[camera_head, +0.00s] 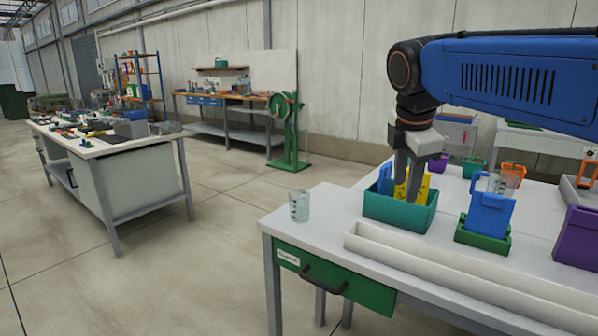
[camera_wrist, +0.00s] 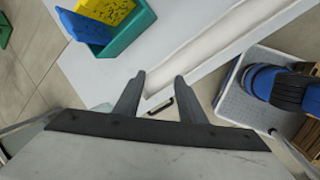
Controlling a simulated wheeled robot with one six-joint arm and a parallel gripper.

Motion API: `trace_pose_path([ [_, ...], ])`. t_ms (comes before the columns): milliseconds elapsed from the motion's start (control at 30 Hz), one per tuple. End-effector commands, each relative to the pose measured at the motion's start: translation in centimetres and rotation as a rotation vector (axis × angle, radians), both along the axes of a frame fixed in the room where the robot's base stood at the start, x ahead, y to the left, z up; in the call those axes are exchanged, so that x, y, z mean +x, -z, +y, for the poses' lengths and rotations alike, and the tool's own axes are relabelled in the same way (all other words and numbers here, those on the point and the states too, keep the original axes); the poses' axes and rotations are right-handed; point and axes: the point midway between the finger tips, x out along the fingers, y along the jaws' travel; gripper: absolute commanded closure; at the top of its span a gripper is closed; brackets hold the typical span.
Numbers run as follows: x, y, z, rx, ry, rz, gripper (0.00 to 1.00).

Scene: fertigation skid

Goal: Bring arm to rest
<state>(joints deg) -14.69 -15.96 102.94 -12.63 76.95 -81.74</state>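My gripper (camera_head: 412,192) hangs from my blue arm with its fingers pointing down. In the head view the fingers overlap the teal bin (camera_head: 400,213), which holds blue and yellow pieces. In the wrist view the bin (camera_wrist: 137,32) lies off to the upper left, clear of the fingers. The wrist view shows the two fingertips (camera_wrist: 158,82) apart with nothing between them, over the white table's front edge and a dark drawer handle (camera_wrist: 160,106).
A long white trough (camera_head: 440,262) runs along the table front. A clear beaker (camera_head: 299,205), a blue container in a green tray (camera_head: 483,238) and a purple bin (camera_head: 578,238) stand on the table. A cluttered workbench (camera_head: 125,185) is at left, with open floor between.

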Motion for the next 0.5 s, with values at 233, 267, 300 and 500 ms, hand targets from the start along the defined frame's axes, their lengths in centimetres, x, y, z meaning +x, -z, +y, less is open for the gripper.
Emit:
trace_pose_path([
  [233,-7.6,6.5,-3.3,0.224,0.485,-0.075,0.63],
  [267,-8.4,7.3,-3.5,0.253,0.545,-0.082,0.63],
  [300,-9.6,8.5,-3.9,0.29,0.627,-0.092,0.63],
  [500,-15.3,14.8,-5.2,0.476,1.033,-0.138,0.63],
])
